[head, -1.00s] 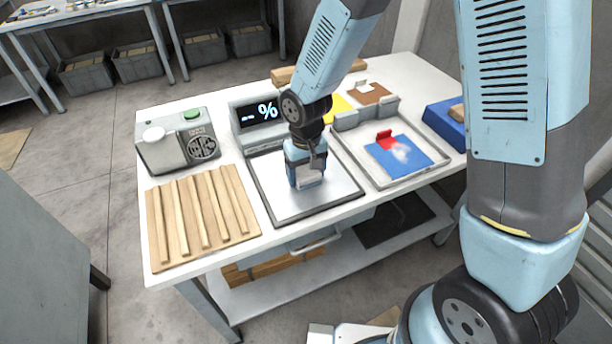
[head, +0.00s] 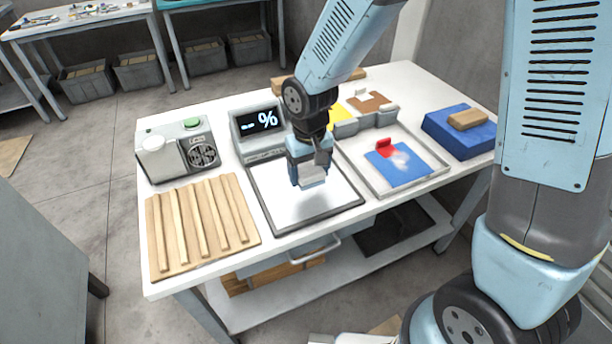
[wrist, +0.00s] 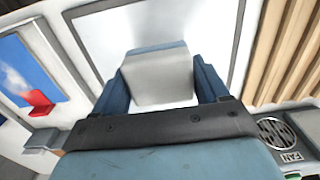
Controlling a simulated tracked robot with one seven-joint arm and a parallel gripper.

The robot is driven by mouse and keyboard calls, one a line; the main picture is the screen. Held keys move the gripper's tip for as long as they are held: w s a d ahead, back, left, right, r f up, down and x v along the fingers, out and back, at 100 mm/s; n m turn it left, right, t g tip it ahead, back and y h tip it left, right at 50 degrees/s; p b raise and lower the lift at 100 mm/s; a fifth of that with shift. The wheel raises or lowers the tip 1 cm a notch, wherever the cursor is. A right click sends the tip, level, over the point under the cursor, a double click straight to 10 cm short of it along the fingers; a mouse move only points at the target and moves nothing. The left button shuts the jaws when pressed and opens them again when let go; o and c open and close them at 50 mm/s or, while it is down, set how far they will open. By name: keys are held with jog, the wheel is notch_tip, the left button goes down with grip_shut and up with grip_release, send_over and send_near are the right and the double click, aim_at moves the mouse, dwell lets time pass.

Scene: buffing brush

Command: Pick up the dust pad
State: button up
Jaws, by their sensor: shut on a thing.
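My gripper (head: 308,180) is over the white panel (head: 345,193) in the middle of the table. In the wrist view its two blue fingers (wrist: 162,85) are closed on the sides of a pale grey block (wrist: 160,80) with a blue far edge. The block appears held a little above the panel. I cannot tell for sure whether this block is the dust pad. A blue sheet (head: 408,172) with a white dusty smudge and a red tab (head: 385,148) lies in the shallow tray to the right, apart from my gripper.
A % display (head: 258,121) stands behind the panel. A grey fan box (head: 170,157) and a slatted wooden board (head: 200,226) are at left. A blue box (head: 455,135) with a wooden block (head: 468,119) stands at right.

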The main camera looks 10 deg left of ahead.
jog(key=s+d+r, duration=0.6)
jog(key=s+r, duration=0.1)
jog(key=s, duration=0.3)
jog(key=shift+s+d+r, duration=0.15)
jog(key=shift+s+r, duration=0.05)
jog(key=shift+r, duration=0.1)
jog(key=o, duration=0.5)
jog(key=shift+c, duration=1.4)
jog(key=shift+s, duration=0.1)
